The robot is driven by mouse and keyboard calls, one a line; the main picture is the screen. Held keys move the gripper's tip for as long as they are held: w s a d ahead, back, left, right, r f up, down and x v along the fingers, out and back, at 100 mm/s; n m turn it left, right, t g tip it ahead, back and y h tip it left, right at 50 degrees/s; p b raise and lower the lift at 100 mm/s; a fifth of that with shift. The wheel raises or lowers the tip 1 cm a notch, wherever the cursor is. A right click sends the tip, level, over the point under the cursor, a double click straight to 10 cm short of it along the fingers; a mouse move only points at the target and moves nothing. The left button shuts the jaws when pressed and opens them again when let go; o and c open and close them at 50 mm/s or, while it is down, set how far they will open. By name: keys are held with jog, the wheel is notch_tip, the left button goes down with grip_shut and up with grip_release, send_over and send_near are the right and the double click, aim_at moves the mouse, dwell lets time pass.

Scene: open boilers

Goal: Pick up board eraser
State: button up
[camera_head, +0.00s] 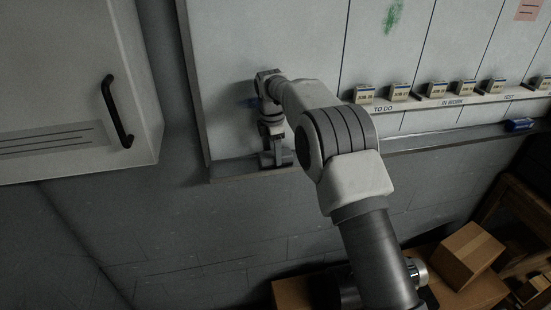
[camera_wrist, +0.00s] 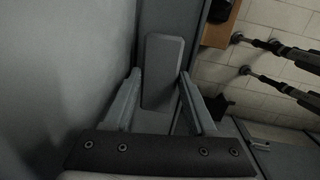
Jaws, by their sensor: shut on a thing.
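The board eraser (camera_wrist: 162,72) is a grey block with rounded corners. In the wrist view it lies between the two fingers of my gripper (camera_wrist: 160,78), which is shut on it. In the head view my gripper (camera_head: 277,158) is at the left end of the whiteboard's lower ledge, pointing down. The arm and fingers largely hide the eraser there. I cannot tell whether the eraser still touches the ledge.
The whiteboard (camera_head: 250,125) has a ledge (camera_head: 425,140) along its bottom, with a blue object (camera_head: 518,125) at the right. Several small blocks sit on a labelled strip (camera_head: 470,102). A wall cabinet (camera_head: 60,60) stands left. Cardboard boxes (camera_head: 466,254) are below right.

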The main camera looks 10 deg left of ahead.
jog(key=shift+c, duration=1)
jog(key=shift+r, duration=0.1)
grip_shut()
jog(key=shift+r, duration=0.25)
jog(key=r, duration=0.3)
jog(key=shift+d+r+b, duration=0.2)
jog(key=shift+r+b, duration=0.1)
jog(key=s+d+r+b, duration=0.2)
jog(key=d+r, duration=0.4)
jog(key=d, duration=0.5)
jog(key=shift+s+r, duration=0.25)
jog(key=shift+r, duration=0.1)
